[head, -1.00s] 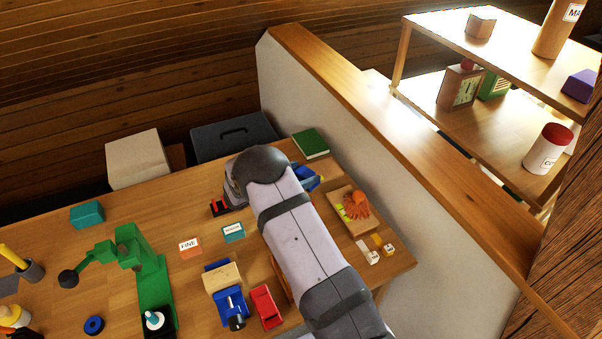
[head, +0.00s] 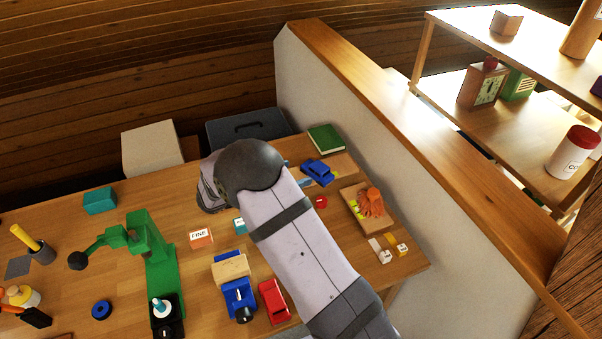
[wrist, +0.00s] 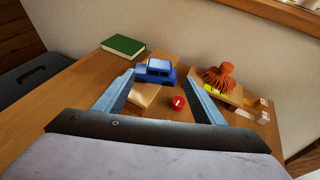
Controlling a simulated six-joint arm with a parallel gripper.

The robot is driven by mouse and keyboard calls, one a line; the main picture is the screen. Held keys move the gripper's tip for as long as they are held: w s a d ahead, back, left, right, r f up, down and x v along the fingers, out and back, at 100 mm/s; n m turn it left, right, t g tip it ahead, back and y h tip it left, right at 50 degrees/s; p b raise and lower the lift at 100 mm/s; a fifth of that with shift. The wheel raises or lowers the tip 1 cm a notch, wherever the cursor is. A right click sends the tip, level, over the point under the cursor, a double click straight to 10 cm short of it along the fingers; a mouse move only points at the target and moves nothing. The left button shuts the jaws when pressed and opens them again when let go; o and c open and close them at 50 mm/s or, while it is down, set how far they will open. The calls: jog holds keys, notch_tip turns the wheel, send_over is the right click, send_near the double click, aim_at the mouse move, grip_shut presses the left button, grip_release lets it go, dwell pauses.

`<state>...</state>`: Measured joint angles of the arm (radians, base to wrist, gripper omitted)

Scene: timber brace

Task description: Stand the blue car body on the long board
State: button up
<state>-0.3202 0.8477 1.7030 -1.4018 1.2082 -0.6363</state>
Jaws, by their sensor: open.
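The blue car body (head: 318,172) is upright on the long board (head: 345,164) near the back right of the bench. The wrist view shows the car (wrist: 155,70) with the pale wooden board (wrist: 146,97) under it. My gripper (wrist: 161,76) is open and empty, its two pale blue fingers spread to either side of the car in the picture. I cannot tell exactly how far the tips are from it. In the head view my own arm hides most of the gripper; a bit of finger shows left of the car.
A red round piece (wrist: 179,102) lies beside the board. A tray (head: 384,222) with an orange brush (head: 371,202) is to the right. A green book (head: 326,138) lies behind. A blue-and-wood toy truck (head: 238,290) and a red car body (head: 273,301) stand in front.

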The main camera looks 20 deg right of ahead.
jog(key=s+m+g+y, duration=0.55)
jog(key=s+m, duration=0.45)
jog(key=s, duration=0.7)
jog(key=s+a+m+y, duration=0.7)
jog(key=s+m, duration=0.5)
jog(key=shift+a+m, duration=0.2)
jog(key=shift+m, duration=0.1)
jog(key=shift+f, duration=0.1)
notch_tip(320, 180, up, 3)
jog(key=p, duration=0.2)
jog(key=shift+p, duration=0.4)
